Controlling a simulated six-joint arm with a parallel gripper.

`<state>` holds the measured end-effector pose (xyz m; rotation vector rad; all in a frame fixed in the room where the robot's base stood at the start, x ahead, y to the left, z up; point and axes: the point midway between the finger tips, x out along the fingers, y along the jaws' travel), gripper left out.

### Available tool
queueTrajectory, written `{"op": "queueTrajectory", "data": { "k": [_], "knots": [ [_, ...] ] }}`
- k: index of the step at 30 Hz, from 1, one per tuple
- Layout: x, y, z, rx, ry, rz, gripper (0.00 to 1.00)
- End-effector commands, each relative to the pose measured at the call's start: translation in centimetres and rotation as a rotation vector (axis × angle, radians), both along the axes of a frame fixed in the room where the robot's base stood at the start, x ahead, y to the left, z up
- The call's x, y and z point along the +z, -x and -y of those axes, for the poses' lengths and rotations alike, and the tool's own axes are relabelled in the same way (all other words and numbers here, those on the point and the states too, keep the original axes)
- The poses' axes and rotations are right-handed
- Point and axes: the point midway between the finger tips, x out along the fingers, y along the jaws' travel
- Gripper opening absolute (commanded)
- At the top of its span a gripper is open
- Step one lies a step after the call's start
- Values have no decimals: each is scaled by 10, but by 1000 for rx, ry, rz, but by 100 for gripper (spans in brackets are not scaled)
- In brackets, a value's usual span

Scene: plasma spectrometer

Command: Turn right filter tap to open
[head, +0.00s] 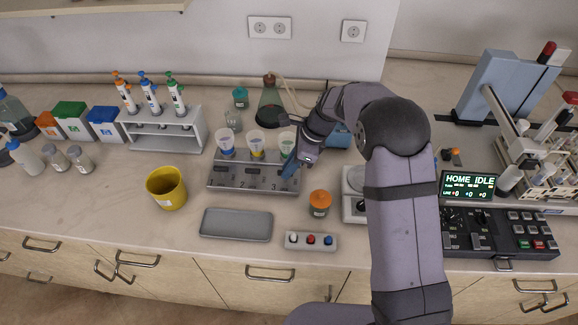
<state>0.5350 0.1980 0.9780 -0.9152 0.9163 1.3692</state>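In the head view, a grey filter manifold (228,183) stands on the counter, with a front face numbered 1, 2 and 3. Several filter funnels sit in a row on top. The right funnel (286,140) is above station 3, close to my arm. My gripper (291,171) points down at the manifold's right end, with its blue fingertips at or just in front of the upper front face. I cannot tell whether they touch it. The right tap is hidden or too small to make out behind the fingers. The finger gap is not clear.
An orange-lidded jar (320,203) stands just right of the manifold. A grey tray (236,224) and a button box (310,241) lie in front. A yellow cup (166,188) is to the left. A flask (271,105) stands behind. Bare counter lies between cup and tray.

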Motion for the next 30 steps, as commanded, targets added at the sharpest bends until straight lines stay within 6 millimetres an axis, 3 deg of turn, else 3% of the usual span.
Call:
{"op": "queueTrajectory", "data": {
  "k": [17, 30],
  "knots": [
    [1, -2, 0, 79, 0, 0, 0],
    [2, -6, -2, 429, -1, 1, 0]
  ]
}}
